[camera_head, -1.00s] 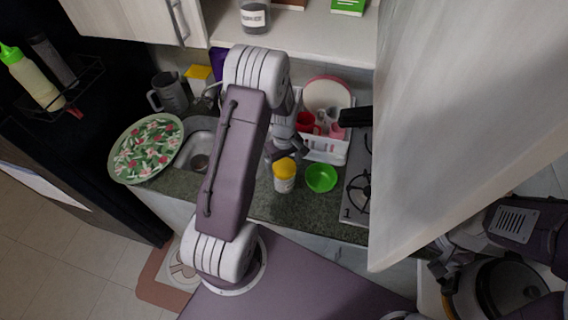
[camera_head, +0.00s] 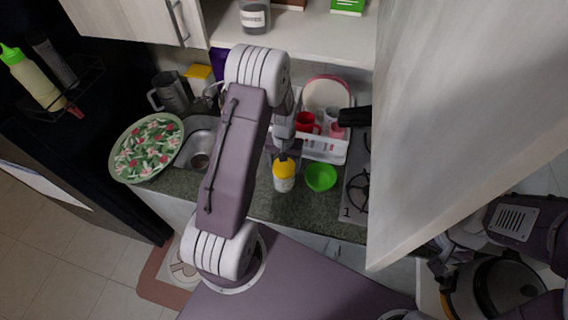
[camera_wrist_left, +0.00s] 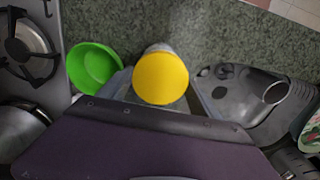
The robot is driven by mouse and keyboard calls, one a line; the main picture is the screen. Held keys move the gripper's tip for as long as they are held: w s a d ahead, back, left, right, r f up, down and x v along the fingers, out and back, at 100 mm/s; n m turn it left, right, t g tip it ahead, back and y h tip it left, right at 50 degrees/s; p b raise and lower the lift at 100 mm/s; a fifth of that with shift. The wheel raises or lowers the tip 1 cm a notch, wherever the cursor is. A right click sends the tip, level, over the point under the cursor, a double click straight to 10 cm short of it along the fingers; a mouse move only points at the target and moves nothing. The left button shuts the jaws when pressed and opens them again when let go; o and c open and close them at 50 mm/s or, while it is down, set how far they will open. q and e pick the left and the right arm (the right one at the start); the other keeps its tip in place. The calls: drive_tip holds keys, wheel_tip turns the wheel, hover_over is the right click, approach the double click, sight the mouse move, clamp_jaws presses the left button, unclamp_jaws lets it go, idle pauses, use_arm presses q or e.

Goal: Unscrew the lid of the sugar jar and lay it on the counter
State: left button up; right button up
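The sugar jar (camera_head: 284,184) stands upright on the counter, with its yellow lid (camera_head: 284,168) on top. In the left wrist view the lid (camera_wrist_left: 161,78) is a yellow disc seen from above, with a little of the pale jar behind it. My left gripper (camera_head: 284,157) points down right over the lid. In the wrist view its fingers (camera_wrist_left: 160,92) show apart on either side of the lid, and I see no clear contact. My right gripper (camera_head: 438,266) is at the lower right, far from the jar, and its fingers are unclear.
A green bowl (camera_head: 320,178) stands close right of the jar. Behind is a white dish rack (camera_head: 325,154) with a red cup (camera_head: 306,123). The stove (camera_head: 357,200) is right, the sink (camera_head: 198,150) left. The granite counter (camera_head: 285,209) is bare in front.

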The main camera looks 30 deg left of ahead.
use_arm(q)
drive_tip(key=n, duration=0.3)
drive_tip(key=shift+r+n, duration=0.1)
drive_tip(key=shift+n, duration=0.2)
drive_tip(key=n, duration=0.4)
drive_tip(key=shift+p, duration=0.3)
drive_tip(key=shift+n, duration=0.7)
drive_tip(key=shift+n, duration=1.1)
drive_tip(key=n, duration=0.7)
